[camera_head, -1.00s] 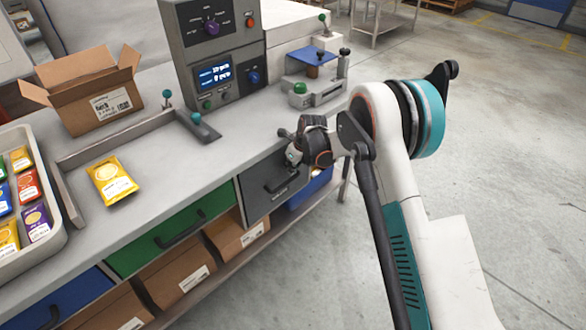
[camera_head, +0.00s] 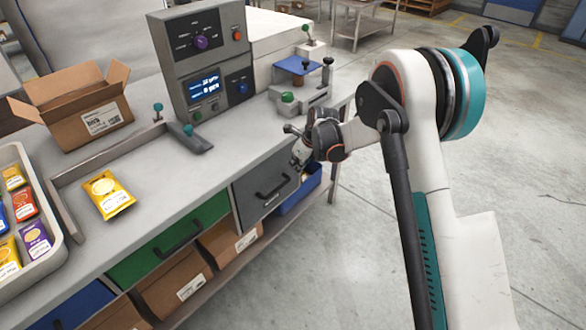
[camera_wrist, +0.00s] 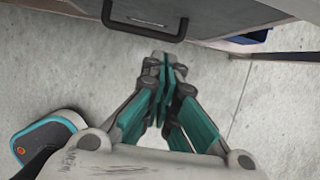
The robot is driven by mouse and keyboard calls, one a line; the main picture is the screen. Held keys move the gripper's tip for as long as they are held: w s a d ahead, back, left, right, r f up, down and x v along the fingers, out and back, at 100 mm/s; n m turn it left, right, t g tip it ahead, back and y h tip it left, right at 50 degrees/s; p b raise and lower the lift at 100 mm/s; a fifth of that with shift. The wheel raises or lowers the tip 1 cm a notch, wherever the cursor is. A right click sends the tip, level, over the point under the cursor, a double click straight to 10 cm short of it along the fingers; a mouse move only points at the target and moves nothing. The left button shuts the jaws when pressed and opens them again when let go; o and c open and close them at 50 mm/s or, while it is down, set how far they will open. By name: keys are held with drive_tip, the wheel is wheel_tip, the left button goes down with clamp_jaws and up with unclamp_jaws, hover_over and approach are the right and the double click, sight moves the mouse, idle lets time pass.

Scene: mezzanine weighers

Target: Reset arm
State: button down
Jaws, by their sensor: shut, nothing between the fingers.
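My gripper (camera_wrist: 163,62) is shut and empty in the wrist view, its teal-lined fingers meeting over the bare concrete floor. In the head view my gripper (camera_head: 297,158) is small and partly hidden by my wrist, in front of the bench's right end near the grey drawer (camera_head: 262,190). The grey drawer's dark handle (camera_wrist: 145,28) shows beyond the fingertips in the wrist view. I cannot tell the exact gap between gripper and drawer.
The bench holds an open cardboard box (camera_head: 90,112), a grey control unit (camera_head: 205,62), a yellow packet (camera_head: 108,194) and a tray (camera_head: 52,240) of several packets. A green drawer (camera_head: 160,250) and boxes sit below. Floor (camera_head: 530,160) at right is clear.

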drive_tip(key=s+d+r+n+t, duration=0.1)
drive_tip(key=s+d+r+n, duration=0.35)
drive_tip(key=r, duration=0.35)
drive_tip(key=s+d+r+n+h, duration=0.1)
drive_tip(key=s+d+r+n, duration=0.3)
drive_tip(key=r, duration=0.4)
drive_tip(key=s+d+r+n+t, duration=0.1)
drive_tip(key=s+d+r+n, duration=0.2)
drive_tip(key=s+d+r, duration=0.4)
drive_tip(key=s+d+r+n, duration=0.1)
drive_tip(key=s+n, duration=0.3)
drive_tip(key=s, duration=0.4)
drive_tip(key=s+d+r+n+t+h, duration=0.1)
drive_tip(key=s+d+n, duration=0.3)
drive_tip(key=s, duration=0.4)
drive_tip(key=s+d+r+n+t+h, duration=0.1)
drive_tip(key=s+d+n, duration=0.2)
drive_tip(key=s+n, duration=0.3)
drive_tip(key=shift+s+d, duration=0.25)
drive_tip(key=shift+s, duration=0.85)
